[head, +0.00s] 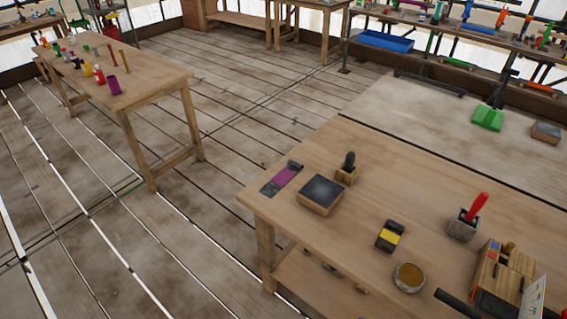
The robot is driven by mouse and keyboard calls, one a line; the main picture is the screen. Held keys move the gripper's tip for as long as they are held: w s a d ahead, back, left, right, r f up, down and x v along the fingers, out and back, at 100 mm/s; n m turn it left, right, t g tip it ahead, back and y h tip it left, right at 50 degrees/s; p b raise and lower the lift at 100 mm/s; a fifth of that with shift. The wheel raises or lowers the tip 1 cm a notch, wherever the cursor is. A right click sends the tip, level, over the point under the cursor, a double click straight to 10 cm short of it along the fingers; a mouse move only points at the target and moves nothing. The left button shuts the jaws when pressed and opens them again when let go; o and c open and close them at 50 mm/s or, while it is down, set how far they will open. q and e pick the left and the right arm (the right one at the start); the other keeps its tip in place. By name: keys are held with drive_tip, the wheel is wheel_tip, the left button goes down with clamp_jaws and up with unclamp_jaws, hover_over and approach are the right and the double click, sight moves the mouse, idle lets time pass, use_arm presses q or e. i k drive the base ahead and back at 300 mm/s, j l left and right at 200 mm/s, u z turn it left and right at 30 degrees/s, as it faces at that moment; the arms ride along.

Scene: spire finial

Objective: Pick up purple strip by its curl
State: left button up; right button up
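A flat strip with a purple middle (283,178) and dark ends lies on the near wooden workbench (350,235), close to its left corner. Its far end looks raised and dark, which may be the curl (295,165), but it is too small to tell its shape. Neither of my grippers shows in the head view.
Right of the strip are a dark-topped block (320,194) and a dark-handled tool in a wooden holder (347,167). A black-and-yellow item (390,236), round bowl (408,278) and red-handled tool (474,207) stand farther right. Plank floor (220,130) separates this bench from another table (150,80).

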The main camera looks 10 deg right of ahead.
sight(293, 168)
drive_tip(key=i+j+z, duration=0.1)
drive_tip(key=j, duration=0.25)
drive_tip(key=i+j, duration=0.25)
drive_tip(key=i+j+z, duration=0.15)
drive_tip(key=j, duration=0.3)
